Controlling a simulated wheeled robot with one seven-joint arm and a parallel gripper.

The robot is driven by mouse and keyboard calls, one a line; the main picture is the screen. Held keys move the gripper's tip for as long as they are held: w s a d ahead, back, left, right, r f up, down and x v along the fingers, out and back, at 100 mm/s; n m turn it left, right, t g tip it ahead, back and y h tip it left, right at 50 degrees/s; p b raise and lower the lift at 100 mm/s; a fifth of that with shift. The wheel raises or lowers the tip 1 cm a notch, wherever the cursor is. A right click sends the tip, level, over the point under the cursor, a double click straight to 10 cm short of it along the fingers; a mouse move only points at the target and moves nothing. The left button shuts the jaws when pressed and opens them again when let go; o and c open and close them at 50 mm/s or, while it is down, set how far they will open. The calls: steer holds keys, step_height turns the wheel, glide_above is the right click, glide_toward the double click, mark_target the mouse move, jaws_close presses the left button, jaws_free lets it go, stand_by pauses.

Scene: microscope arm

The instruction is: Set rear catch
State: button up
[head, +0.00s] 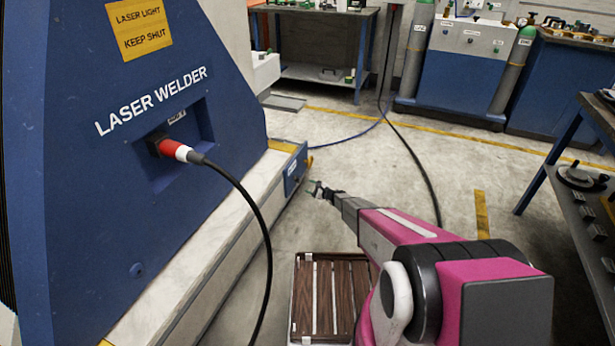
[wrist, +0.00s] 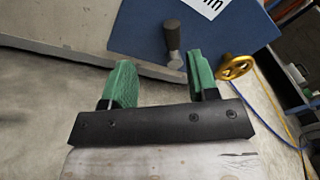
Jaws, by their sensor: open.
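A blue panel (head: 294,170) with a white label is fixed at the far end of the laser welder's pale base; it also fills the upper part of the wrist view (wrist: 225,40). A short dark grey lever (wrist: 172,37) stands out from this panel, and I cannot tell for sure that it is the rear catch. My gripper (head: 318,189) is just right of the panel. In the wrist view my gripper (wrist: 161,82) has its green fingers apart with nothing between them. The lever lies beyond the fingertips, in line with the gap, nearer the right finger.
A yellow handwheel (wrist: 236,67) is right of the panel. The blue laser welder (head: 150,100) stands at left, with a black cable (head: 250,205) hanging from its red-and-white plug (head: 176,150). A slatted wooden rack (head: 330,295) is low in front. A workbench (head: 580,180) stands at right.

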mark_target(298, 179)
steer(key=shift+m+t, duration=0.7)
steer(key=w+a, duration=0.2)
steer(key=w, duration=0.1)
steer(key=w+a+f, duration=0.1)
steer(key=w+a, duration=0.1)
steer(key=a, duration=0.1)
steer(key=w+a+f, duration=0.1)
steer(key=w+a, duration=0.1)
steer(key=w, duration=0.1)
steer(key=shift+w+a, duration=0.3)
steer(key=shift+c, duration=0.3)
jaws_close()
